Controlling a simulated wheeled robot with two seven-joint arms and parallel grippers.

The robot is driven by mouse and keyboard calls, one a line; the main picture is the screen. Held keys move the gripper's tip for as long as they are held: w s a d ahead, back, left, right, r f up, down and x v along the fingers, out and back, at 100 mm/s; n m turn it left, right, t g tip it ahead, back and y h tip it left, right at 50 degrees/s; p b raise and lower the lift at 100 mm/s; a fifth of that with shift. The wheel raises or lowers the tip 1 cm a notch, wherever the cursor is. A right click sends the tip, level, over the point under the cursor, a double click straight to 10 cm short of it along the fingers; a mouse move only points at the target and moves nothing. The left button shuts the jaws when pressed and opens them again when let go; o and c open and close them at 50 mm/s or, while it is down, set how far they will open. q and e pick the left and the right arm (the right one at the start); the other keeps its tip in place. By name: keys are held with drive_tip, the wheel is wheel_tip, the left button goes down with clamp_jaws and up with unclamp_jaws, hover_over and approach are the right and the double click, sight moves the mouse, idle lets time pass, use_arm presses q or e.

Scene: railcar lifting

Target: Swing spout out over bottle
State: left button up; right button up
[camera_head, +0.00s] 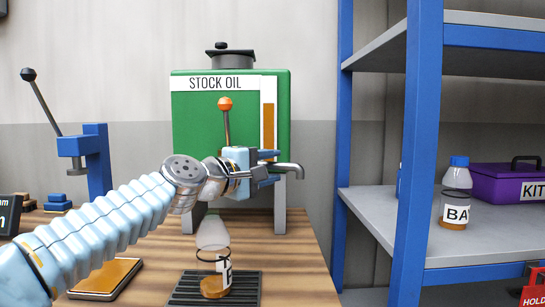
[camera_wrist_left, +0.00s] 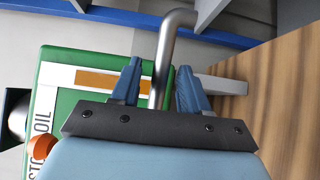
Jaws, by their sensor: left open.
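The green STOCK OIL tank (camera_head: 225,120) stands on the wooden bench, with an orange-knobbed lever (camera_head: 226,110) at its front. The metal spout (camera_head: 289,167) sticks out to the right in the head view, its end bent down, right of the bottle. A clear bottle (camera_head: 214,245) with a little amber oil stands upright on a black grate (camera_head: 245,287). My left gripper (camera_head: 272,167) is open at the spout, above and right of the bottle. In the left wrist view the spout (camera_wrist_left: 166,50) passes between the two blue fingers (camera_wrist_left: 158,88); gaps show on both sides. My right gripper is out of view.
A blue-framed shelf (camera_head: 420,150) stands to the right with a labelled bottle (camera_head: 455,195) and a purple kit box (camera_head: 505,183). A blue lever press (camera_head: 90,150) stands at the left. A tray (camera_head: 105,278) lies under my left arm. Bench right of the grate is clear.

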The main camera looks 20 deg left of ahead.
use_arm(q)
drive_tip(key=shift+w+d, duration=0.3)
drive_tip(key=shift+w, duration=0.25)
clamp_jaws()
